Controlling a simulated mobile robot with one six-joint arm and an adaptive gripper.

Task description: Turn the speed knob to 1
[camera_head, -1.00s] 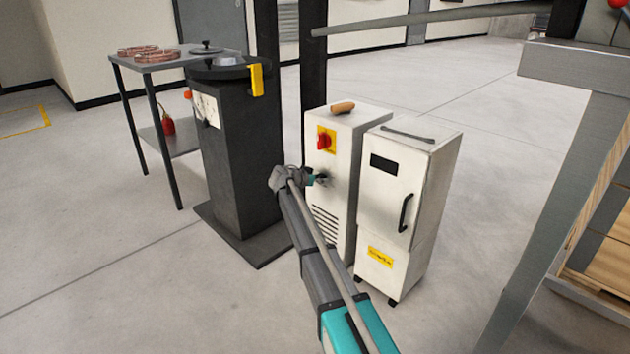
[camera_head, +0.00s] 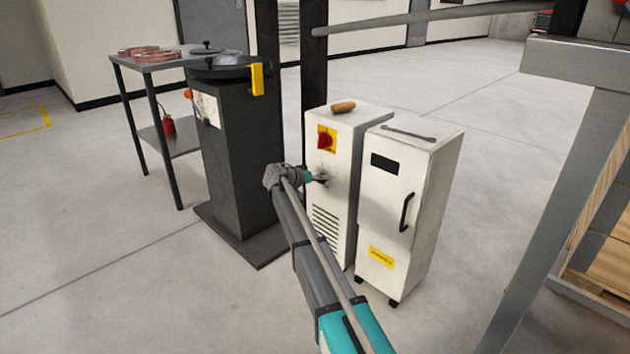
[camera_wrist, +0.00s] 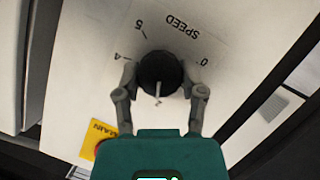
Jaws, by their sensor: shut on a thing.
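The speed knob (camera_wrist: 158,68) is round and black with a pale pointer, on the white panel of a cabinet. The wrist view shows the panel upside down. The word SPEED is above the knob, with a 0 at upper right and a 5 and a 4 at left. The pointer points down in the picture, away from SPEED. My gripper (camera_wrist: 160,88) is shut on the knob, one finger on each side. In the head view my gripper (camera_head: 320,178) is at the cabinet front and largely hides the knob. Any 1 mark is hidden or unreadable.
A red main switch (camera_head: 326,138) on a yellow plate sits above the knob. A wooden-handled tool (camera_head: 343,107) lies on the cabinet (camera_head: 362,115). A second white cabinet (camera_head: 395,210) stands to the right. A black pedestal (camera_head: 240,160) is left of my arm.

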